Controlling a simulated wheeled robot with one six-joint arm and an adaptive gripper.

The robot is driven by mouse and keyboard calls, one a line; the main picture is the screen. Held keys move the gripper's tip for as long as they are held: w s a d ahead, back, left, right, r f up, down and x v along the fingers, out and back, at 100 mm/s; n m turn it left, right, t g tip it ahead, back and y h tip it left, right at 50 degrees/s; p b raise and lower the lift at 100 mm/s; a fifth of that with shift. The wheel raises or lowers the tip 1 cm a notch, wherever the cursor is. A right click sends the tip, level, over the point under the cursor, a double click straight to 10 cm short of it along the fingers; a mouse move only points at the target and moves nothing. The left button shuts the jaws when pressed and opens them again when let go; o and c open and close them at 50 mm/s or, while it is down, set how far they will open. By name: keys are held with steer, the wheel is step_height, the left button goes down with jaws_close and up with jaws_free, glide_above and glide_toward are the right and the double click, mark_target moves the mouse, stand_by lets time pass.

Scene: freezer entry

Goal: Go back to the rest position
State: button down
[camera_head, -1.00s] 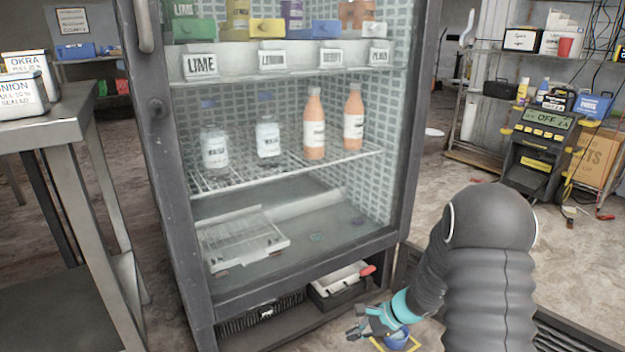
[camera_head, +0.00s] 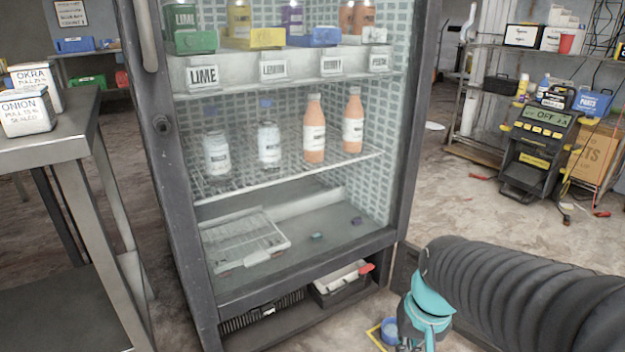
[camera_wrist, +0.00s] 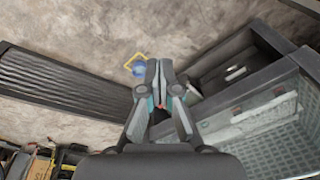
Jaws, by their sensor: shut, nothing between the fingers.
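My gripper (camera_wrist: 159,82) is shut and empty in the wrist view, its two fingers together and pointing down toward the floor. In the head view, my gripper (camera_head: 412,345) is at the bottom edge, partly cut off, in front of the freezer's lower right corner. A blue round object (camera_head: 390,331) stands on the floor inside a yellow square outline, just left of my gripper. It also shows in the wrist view (camera_wrist: 139,70), left of the fingertips and apart from them.
The glass-front freezer (camera_head: 170,190) holds several bottles and labelled bins. A metal table (camera_head: 60,130) with onion and okra containers stands at left. A black and yellow machine (camera_head: 535,150) and shelving stand at back right.

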steer(key=s+r+n+t+h+p, duration=0.1)
steer(key=s+r+t+p, duration=0.2)
steer(key=r, duration=0.8)
steer(key=shift+s+a+r+n+t, duration=0.25)
steer(key=shift+s+r+t, duration=0.2)
steer(key=shift+s, duration=0.75)
